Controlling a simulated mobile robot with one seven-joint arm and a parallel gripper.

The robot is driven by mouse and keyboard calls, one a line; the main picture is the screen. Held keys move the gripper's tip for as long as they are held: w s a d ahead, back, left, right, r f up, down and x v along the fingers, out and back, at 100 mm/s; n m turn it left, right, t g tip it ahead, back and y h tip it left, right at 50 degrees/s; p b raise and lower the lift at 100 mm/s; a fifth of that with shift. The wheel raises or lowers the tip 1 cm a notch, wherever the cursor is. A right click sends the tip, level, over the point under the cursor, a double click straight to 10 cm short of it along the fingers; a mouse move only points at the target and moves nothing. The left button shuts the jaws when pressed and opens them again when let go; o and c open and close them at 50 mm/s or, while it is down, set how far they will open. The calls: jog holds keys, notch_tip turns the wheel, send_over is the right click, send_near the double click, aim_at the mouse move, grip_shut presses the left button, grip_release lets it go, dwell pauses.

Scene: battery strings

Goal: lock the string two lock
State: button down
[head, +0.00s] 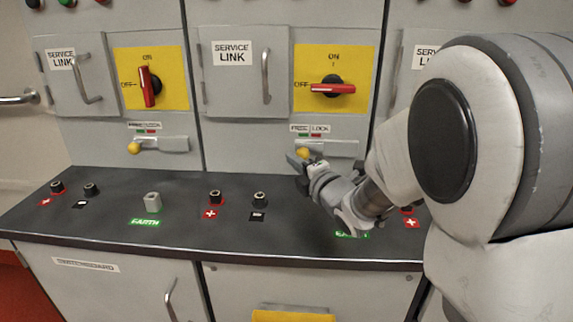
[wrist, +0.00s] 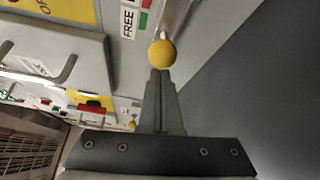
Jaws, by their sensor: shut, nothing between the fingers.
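The lock of the middle panel is a pale slotted plate (head: 334,148) under a FREE/LOCK label (head: 310,129) with green and red marks. Its yellow ball knob (head: 302,153) is at the left, FREE end. In the wrist view the knob (wrist: 162,53) sits right at my fingertips, on a pale stem beside the FREE label (wrist: 127,20). My gripper (head: 299,164) is shut, its fingers (wrist: 160,76) together with nothing between them. The tips are against or just short of the knob; I cannot tell whether they touch.
The middle red switch handle (head: 332,88) lies horizontal toward OFF; the left one (head: 148,86) is upright toward ON. Another yellow knob (head: 134,148) sits at the left of the left panel's lock. Terminals (head: 215,197) stand on the dark shelf (head: 110,205). A service-link door handle (head: 266,77) juts out.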

jog(key=shift+d, duration=0.1)
jog(key=shift+d+b, duration=0.7)
jog(key=shift+d, duration=1.15)
jog(key=shift+a, duration=0.1)
